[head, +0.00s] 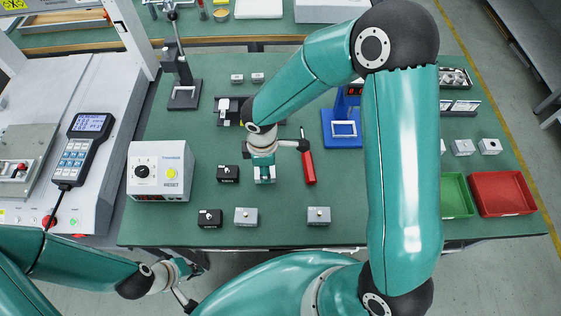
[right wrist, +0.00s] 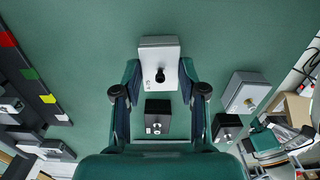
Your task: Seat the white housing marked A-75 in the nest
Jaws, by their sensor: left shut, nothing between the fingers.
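In the head view this gripper (head: 264,178) points down over the table's middle and mostly covers that housing. Its marking cannot be read. My left gripper (head: 187,298) is shut and empty, low at the table's front edge. I cannot tell for sure which fixture is the nest; the gantry machine at the far left carries a grey plate (head: 38,140) with a small red-topped part.
Black housings (head: 228,174) (head: 210,218) and grey housings (head: 246,216) (head: 318,215) stand close by. A control box (head: 160,185), a blue fixture (head: 343,141), a green tray (head: 456,195) and a red tray (head: 502,194) stand around.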

